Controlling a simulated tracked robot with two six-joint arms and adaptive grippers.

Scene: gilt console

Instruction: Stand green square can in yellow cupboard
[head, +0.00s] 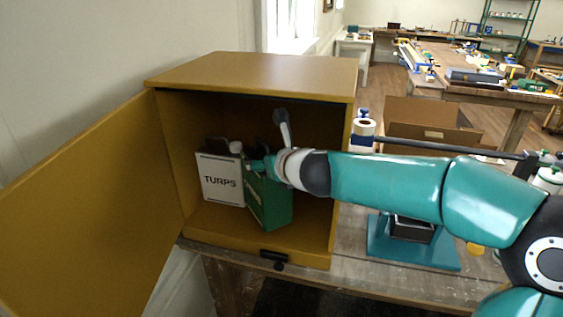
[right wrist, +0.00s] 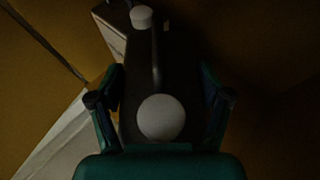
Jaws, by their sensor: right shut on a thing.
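The yellow cupboard (head: 250,68) stands on the workbench with its door (head: 95,205) swung open to the left. The green square can (head: 270,205) is inside, over the cupboard floor and near its front. I cannot tell whether its base touches the floor. My right gripper (head: 262,165) reaches in from the right and is shut on the can near its top. In the right wrist view the fingers of my right gripper (right wrist: 160,105) flank the can's dark top, with its round white cap (right wrist: 161,117) between them. My left gripper is not in view.
A white can marked TURPS (head: 220,181) stands inside the cupboard, just left of the green can. It also shows in the right wrist view (right wrist: 111,36).

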